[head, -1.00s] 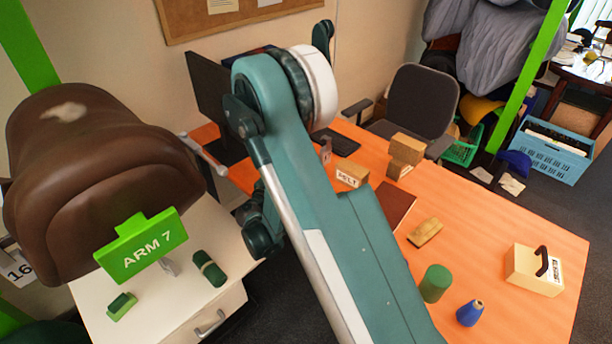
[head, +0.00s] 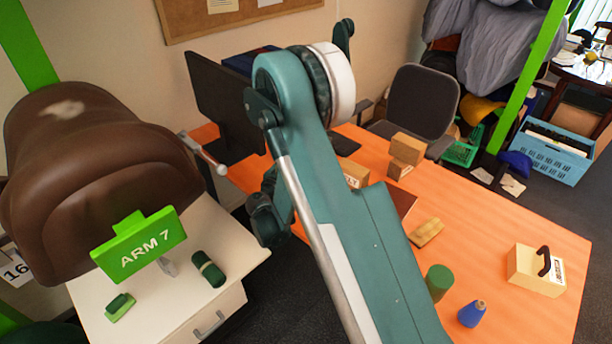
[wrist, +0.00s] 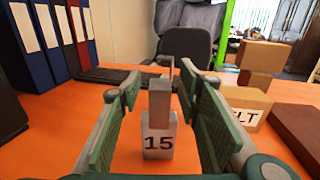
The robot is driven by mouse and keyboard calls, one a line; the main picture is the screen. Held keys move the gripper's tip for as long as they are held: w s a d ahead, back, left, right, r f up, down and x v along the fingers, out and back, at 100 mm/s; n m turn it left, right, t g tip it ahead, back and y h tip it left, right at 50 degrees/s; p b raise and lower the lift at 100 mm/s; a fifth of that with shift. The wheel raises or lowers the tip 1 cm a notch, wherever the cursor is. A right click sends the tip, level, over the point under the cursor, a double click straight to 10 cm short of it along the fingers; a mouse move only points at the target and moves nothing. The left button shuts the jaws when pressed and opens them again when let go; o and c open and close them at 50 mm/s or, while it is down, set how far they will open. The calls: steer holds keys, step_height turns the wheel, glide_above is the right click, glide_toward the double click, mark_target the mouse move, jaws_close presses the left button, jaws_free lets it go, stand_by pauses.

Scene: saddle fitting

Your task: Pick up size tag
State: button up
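A small grey block (wrist: 159,140) marked "15", with a narrower upright post above it, stands on the orange table in the wrist view; it looks like the size tag. My gripper (wrist: 160,88) is open, with one green-padded finger to the left of the block and one to the right. Gaps show between the pads and the block, so nothing is held. In the head view my arm hides both gripper and block. A separate card marked "16" (head: 16,268) shows at the left edge, below the brown saddle (head: 100,180).
A box lettered "ELT" (wrist: 246,104) and stacked wooden blocks (wrist: 257,70) stand right of the gripper, with a brown flat slab (wrist: 300,128) nearer. Binders (wrist: 35,40) stand at the left.

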jaws_close()
stand_by(0.3)
steer(key=shift+r+p, duration=1.1)
steer(key=shift+r, duration=3.9)
